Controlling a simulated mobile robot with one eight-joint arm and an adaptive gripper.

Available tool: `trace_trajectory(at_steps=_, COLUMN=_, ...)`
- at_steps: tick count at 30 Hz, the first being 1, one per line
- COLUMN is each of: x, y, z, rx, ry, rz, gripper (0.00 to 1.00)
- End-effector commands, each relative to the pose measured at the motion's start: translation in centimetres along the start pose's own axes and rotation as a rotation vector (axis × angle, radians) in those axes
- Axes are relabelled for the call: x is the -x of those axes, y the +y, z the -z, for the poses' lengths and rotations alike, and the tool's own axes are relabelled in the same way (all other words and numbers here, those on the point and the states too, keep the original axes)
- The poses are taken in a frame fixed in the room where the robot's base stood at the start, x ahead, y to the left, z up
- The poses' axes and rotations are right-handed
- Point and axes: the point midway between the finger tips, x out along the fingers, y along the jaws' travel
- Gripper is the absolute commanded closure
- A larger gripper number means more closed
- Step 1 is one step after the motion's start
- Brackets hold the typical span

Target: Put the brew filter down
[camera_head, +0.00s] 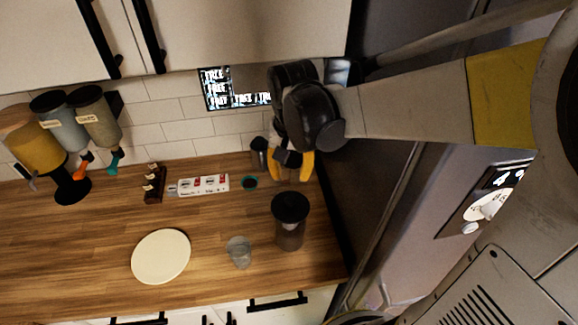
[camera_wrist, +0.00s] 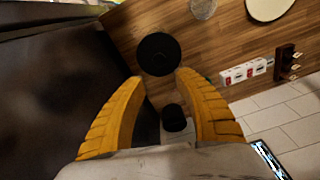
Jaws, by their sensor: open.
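My gripper (camera_head: 291,178) has two yellow fingers, spread apart with nothing between them, above the right end of the counter. The wrist view also shows the open gripper (camera_wrist: 160,77). A dark cylinder with a black top (camera_head: 290,222) stands on the counter just in front of it; its round top (camera_wrist: 158,54) lies beyond the fingertips in the wrist view. A small dark cup-like piece (camera_head: 260,153) stands by the wall, and shows between the fingers in the wrist view (camera_wrist: 173,117). I cannot tell for sure which dark piece is the brew filter.
A clear glass (camera_head: 239,252) and a cream round plate (camera_head: 161,257) stand to the left. A tall dark appliance panel (camera_head: 385,170) closes the right side. The left counter is mostly free.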

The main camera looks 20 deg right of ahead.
Motion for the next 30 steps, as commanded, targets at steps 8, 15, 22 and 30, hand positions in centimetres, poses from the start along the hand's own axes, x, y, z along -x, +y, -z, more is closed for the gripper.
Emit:
trace_trajectory(at_steps=8, x=5.3, y=2.2, z=-4.1, rx=0.194, ry=0.229, rz=0.094, gripper=0.62)
trace_trajectory(at_steps=15, x=7.3, y=3.7, z=-7.1, rx=0.349, ry=0.432, rz=0.131, gripper=0.62)
trace_trajectory(at_steps=22, x=7.6, y=4.2, z=-8.0, rx=0.405, ry=0.509, rz=0.135, gripper=0.62)
trace_trajectory(at_steps=30, x=7.6, y=4.1, z=-8.0, rx=0.407, ry=0.512, rz=0.135, gripper=0.62)
